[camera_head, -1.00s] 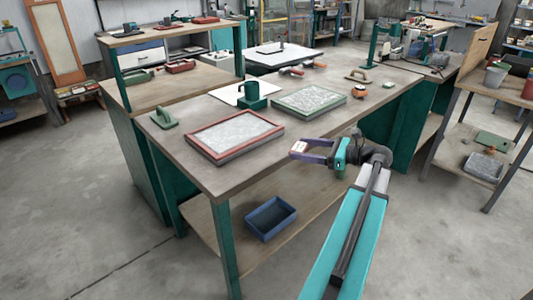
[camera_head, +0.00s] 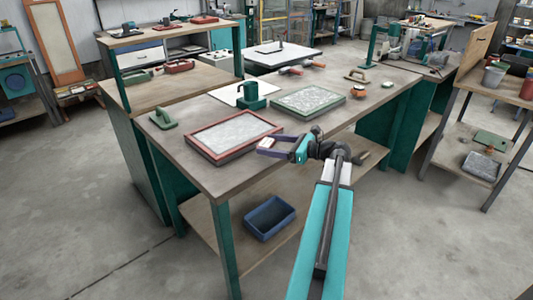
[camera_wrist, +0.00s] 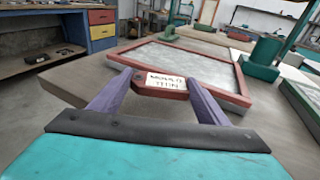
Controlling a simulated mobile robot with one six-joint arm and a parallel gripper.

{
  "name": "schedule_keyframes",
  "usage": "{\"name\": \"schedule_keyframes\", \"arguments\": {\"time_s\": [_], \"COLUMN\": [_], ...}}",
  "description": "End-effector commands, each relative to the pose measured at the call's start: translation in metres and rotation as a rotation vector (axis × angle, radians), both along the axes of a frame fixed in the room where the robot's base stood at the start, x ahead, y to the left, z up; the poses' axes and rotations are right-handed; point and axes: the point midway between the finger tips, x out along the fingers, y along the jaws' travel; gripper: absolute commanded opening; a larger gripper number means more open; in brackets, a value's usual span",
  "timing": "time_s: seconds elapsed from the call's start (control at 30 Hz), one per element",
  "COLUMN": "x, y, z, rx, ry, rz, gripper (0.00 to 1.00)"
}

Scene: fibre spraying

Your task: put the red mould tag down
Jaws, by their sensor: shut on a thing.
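The red mould tag (camera_wrist: 160,84) has a white label with dark lettering. My gripper (camera_head: 268,145) is shut on it, with its two purple fingers at the tag's ends in the wrist view. In the head view the tag is small, at the fingertips beside the right edge of the red-framed mould (camera_head: 234,135). That mould holds a pale grey fibrous sheet and lies on the workbench (camera_head: 220,183). The wrist view shows the tag in front of the mould's near edge. I cannot tell whether the tag touches the mould or bench.
A green-framed mould (camera_head: 308,99) lies behind to the right. A green cup-like block (camera_head: 251,97) and a green-handled float (camera_head: 163,119) stand on the bench. A blue bin (camera_head: 270,217) sits on the lower shelf. The bench's front left corner is clear.

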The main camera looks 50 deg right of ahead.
Motion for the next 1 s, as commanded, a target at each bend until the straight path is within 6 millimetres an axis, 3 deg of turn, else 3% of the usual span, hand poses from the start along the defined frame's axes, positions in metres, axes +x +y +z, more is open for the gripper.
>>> {"name": "schedule_keyframes", "arguments": {"time_s": [0.17,0.33,0.6,1.0], "x": [0.001,0.015,0.012,0.012], "y": [0.0,0.006,0.004,0.004], "z": [0.0,-0.001,-0.031,-0.036], "rx": [0.0,0.0,0.003,0.0], "ry": [0.0,0.0,0.001,0.0], "rz": [0.0,0.002,0.0,-0.001], "gripper": [0.48,0.48,0.48,0.48]}}
